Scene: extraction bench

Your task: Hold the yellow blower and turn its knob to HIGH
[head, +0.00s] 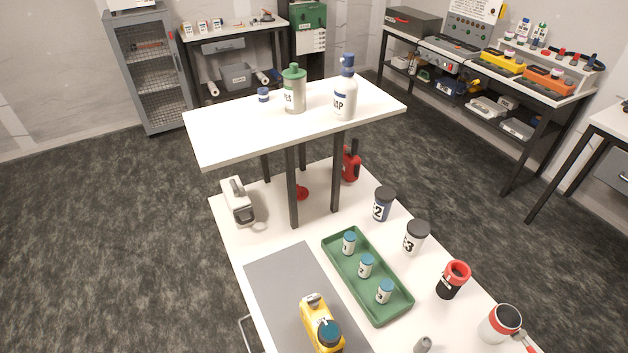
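The yellow blower (315,313) lies on the grey mat (285,275) at the bottom centre of the head view. Its round dark teal knob (329,331) faces up near the bottom edge. The setting of the knob is too small to read. The near end of the blower lies close to the picture's bottom edge. Neither of my grippers shows in the head view, and nothing is seen holding the blower.
Right of the mat, a green tray (345,275) holds several small teal-capped jars. Lidded cups (381,204), a black-red cup (453,280) and a white-red cup (499,324) line the right edge. A grey-white device (237,201) stands at left. A raised white shelf (235,140) carries bottles behind.

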